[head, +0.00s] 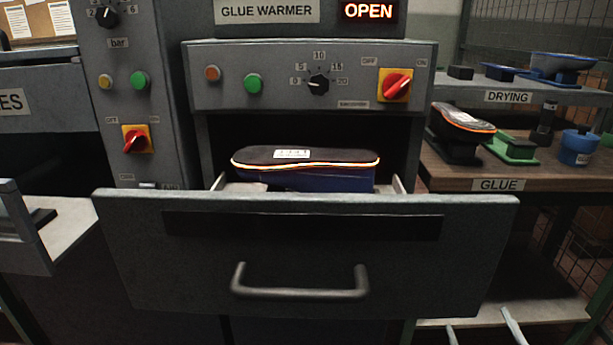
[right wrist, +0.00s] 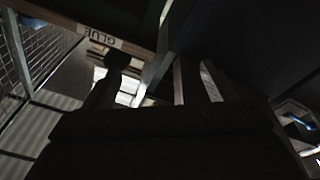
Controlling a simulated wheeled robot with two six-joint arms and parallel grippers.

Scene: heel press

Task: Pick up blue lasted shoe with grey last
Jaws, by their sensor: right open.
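A blue, shoe-shaped piece with a greyish top (head: 562,64) stands on the upper DRYING shelf at the far right. In the open glue warmer drawer, a black sole-like top with a glowing orange edge and a white label lies over a blue body (head: 318,180); the drawer front hides its lower part. I cannot make out a grey last on either. My right gripper (head: 481,331) shows only as two pale, separated finger ends at the bottom right, below the GLUE shelf, open and empty. It also shows dark in the right wrist view (right wrist: 155,85). My left gripper is out of view.
The drawer front (head: 305,270) with its handle juts out in the middle. Wire mesh stands behind.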

